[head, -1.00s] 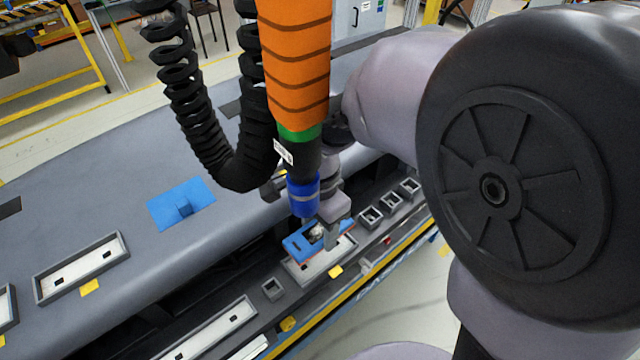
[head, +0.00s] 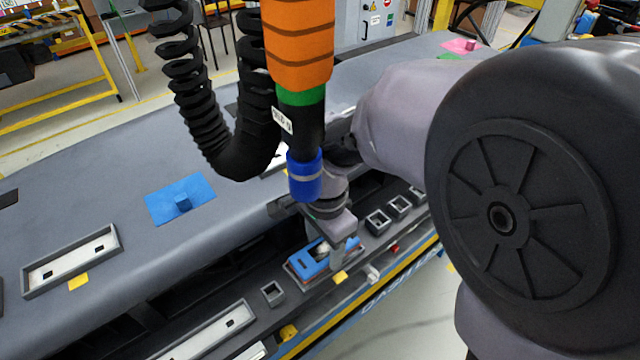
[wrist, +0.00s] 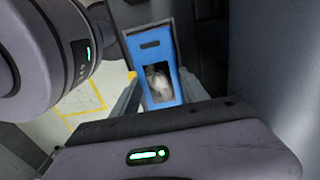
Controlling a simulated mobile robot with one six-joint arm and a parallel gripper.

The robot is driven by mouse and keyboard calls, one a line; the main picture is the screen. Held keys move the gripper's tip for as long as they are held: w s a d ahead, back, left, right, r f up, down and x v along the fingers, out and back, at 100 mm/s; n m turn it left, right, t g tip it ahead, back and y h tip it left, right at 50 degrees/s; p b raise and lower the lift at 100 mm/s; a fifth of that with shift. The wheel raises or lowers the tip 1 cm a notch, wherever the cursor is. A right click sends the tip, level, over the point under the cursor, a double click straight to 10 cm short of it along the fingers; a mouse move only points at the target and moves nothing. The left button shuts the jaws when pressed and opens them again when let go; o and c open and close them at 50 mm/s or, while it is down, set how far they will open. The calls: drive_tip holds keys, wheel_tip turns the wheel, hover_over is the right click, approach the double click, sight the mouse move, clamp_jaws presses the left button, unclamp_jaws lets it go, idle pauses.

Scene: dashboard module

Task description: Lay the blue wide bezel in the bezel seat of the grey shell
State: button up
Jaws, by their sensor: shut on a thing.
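The blue wide bezel (head: 310,263) is a flat blue plate with a large window and a small slot. It also shows in the wrist view (wrist: 152,51), where a grey rim borders its far end and sides. My gripper (head: 328,245) is shut on it, with a finger at either side in the wrist view (wrist: 160,95). The bezel lies over the bezel seat (head: 306,282), a grey framed recess in the shell's front ledge, and covers most of it. I cannot tell whether it rests fully flat inside the rim. The grey shell (head: 110,215) is long and smooth.
Small square frames (head: 378,220) stand on the ledge to the right, and another (head: 272,293) to the left. A long framed recess (head: 215,330) is farther left. A blue plate with a knob (head: 180,200) lies on the shell. Yellow tabs (head: 340,278) stick out nearby.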

drive_tip(key=shift+f, duration=0.6)
drive_tip(key=o, duration=1.5)
